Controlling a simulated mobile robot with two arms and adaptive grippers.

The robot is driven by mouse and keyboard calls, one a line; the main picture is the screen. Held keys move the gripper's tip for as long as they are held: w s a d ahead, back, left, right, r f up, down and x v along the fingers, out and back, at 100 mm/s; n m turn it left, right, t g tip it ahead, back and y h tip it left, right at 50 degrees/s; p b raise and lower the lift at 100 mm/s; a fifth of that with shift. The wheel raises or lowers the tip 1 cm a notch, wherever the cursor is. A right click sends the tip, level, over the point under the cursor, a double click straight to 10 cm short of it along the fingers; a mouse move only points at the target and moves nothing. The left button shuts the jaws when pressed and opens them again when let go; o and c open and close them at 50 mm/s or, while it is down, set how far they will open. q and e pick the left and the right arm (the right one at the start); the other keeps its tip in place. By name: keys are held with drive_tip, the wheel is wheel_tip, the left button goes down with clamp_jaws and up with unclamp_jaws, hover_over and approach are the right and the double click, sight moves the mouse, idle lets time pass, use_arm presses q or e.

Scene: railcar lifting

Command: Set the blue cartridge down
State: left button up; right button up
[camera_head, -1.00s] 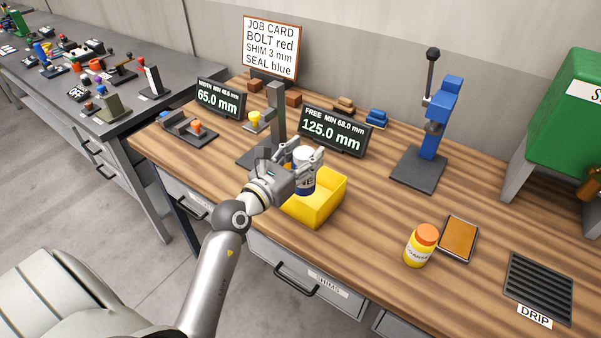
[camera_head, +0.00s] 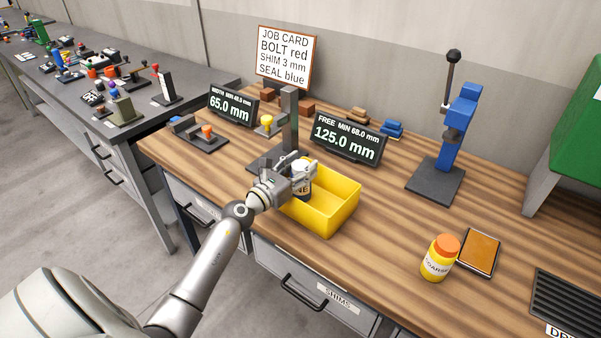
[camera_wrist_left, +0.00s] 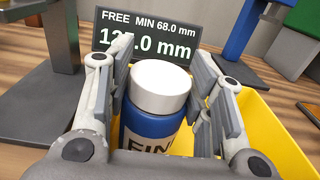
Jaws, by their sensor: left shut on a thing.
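The blue cartridge is a blue jar with a white lid and a label that partly reads "FINE". It stands upright in the left wrist view (camera_wrist_left: 150,128), between the two fingers. My left gripper (camera_head: 301,177) is shut on the blue cartridge (camera_head: 304,190), which sits low at the left end of the yellow bin (camera_head: 335,214). The bin's wall also shows behind the jar in the left wrist view (camera_wrist_left: 262,132). The jar's base is hidden, so I cannot tell whether it touches the bin's floor. My right gripper is not in view.
A grey post stand (camera_head: 289,120) rises just behind my left gripper. The "125.0 mm" display (camera_head: 348,139) stands behind the bin. A yellow jar with an orange lid (camera_head: 440,258) and an orange-topped tray (camera_head: 480,252) are at right. The bin's right part is empty.

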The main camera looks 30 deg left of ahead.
use_arm(q)
drive_tip(key=shift+r, duration=0.1)
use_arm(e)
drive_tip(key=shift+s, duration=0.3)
use_arm(q)
drive_tip(key=o, duration=1.1)
drive_tip(key=shift+f, duration=0.3)
drive_tip(key=shift+c, duration=0.2)
drive_tip(key=o, duration=0.4)
drive_tip(key=shift+o, duration=0.2)
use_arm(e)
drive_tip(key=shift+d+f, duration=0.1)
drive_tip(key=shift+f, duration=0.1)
use_arm(q)
drive_tip(key=shift+r, duration=0.1)
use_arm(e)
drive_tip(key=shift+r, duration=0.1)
